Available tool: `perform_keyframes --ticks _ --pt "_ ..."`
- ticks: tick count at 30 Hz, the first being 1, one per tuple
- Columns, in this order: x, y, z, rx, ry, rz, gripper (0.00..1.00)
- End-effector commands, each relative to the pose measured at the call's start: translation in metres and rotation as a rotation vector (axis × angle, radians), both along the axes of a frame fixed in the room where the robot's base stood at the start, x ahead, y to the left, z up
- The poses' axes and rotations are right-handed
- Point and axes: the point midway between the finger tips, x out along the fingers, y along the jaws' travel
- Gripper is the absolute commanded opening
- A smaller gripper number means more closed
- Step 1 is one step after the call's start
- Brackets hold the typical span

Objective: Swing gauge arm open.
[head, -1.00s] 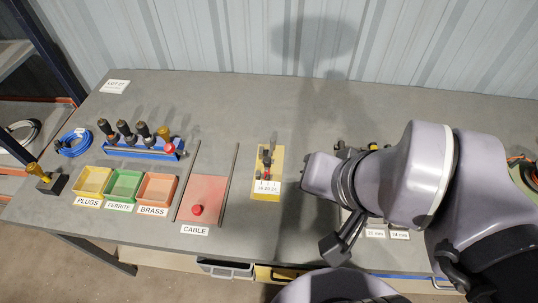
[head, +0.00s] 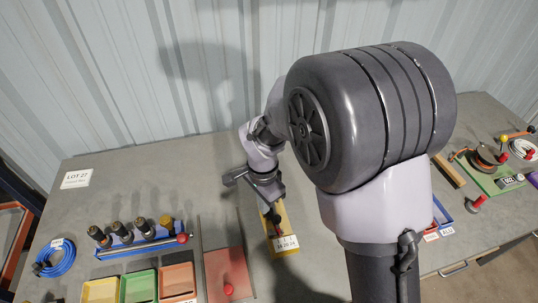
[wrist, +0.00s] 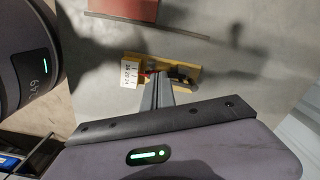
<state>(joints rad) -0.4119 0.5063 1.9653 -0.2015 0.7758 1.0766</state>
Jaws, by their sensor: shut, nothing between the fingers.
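The gauge has a yellow base (head: 288,222) with a white number label (head: 285,243) at its near end. Dark and red parts stand on the base; I cannot tell clearly which is the gauge arm or how far it is turned. In the wrist view the yellow base (wrist: 152,58) lies beyond the fingers, with its label (wrist: 129,74) at the left and the dark parts (wrist: 180,76) at the right. My gripper (wrist: 158,76) is shut and empty, its tips over the gauge near the red part. Contact cannot be told. In the head view my gripper (head: 270,207) is partly hidden.
A blue rack (head: 140,242) with several dark-handled tools and colored bins (head: 138,287) are farther left. My arm hides much of the bench's right half.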

Motion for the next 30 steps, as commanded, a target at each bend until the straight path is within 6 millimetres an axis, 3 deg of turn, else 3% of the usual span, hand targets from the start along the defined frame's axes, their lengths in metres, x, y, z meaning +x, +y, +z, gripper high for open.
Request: perform_keyframes --ticks 18,21,30 --pt "0.000 -0.002 -0.082 -0.002 0.004 -0.004 0.00" --pt "0.004 -0.017 -0.075 -0.001 0.002 -0.006 0.00" --pt "0.016 -0.058 -0.076 -0.001 0.002 -0.006 0.00"
